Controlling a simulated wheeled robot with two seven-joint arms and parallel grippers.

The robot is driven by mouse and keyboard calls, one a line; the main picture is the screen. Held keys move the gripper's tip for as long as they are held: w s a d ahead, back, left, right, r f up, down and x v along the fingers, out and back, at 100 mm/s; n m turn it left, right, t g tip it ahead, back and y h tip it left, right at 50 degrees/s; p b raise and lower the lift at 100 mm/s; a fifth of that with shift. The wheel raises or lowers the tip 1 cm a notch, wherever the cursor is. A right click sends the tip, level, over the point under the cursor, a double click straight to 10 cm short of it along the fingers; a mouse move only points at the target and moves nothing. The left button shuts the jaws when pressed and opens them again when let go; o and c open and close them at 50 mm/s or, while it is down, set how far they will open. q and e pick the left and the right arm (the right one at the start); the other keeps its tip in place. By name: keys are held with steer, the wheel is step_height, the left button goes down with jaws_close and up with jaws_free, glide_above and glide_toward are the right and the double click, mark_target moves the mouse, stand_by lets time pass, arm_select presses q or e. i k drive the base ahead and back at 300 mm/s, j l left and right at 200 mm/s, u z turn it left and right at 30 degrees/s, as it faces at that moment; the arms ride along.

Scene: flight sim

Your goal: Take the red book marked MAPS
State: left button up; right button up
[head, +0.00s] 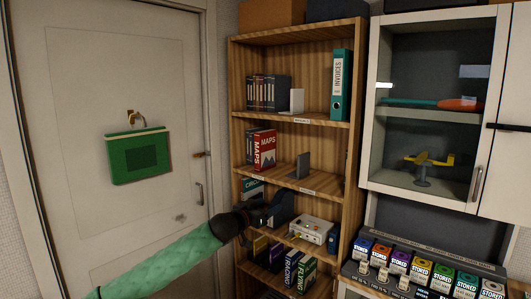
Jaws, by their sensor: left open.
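The red book marked MAPS (265,152) stands upright on the second visible shelf of the wooden bookcase (235,75). Its red front cover with a pale mountain shape faces outward. Darker books (250,146) stand beside it on the left, and a grey bookend (302,166) stands apart to its right. My left gripper (277,211) is open, in front of the bookcase, lower than the MAPS book and apart from it. Its fingers are dark against the dark shelf contents, so their outline is hard to see. My right gripper is not in view.
A teal INVOICES binder (341,84) stands on the shelf above. A pale device box (311,228) sits on a lower shelf, with RACING and FLYING books (300,270) below. A door with a green bag (140,156) is left; a glass cabinet (372,100) is right.

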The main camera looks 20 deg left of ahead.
mark_target(264, 141)
steer(key=i+j, duration=0.45)
steer(key=i, duration=0.15)
steer(key=i+j, duration=0.45)
steer(key=i, duration=0.15)
steer(key=i+j, duration=0.4)
steer(key=i, duration=0.2)
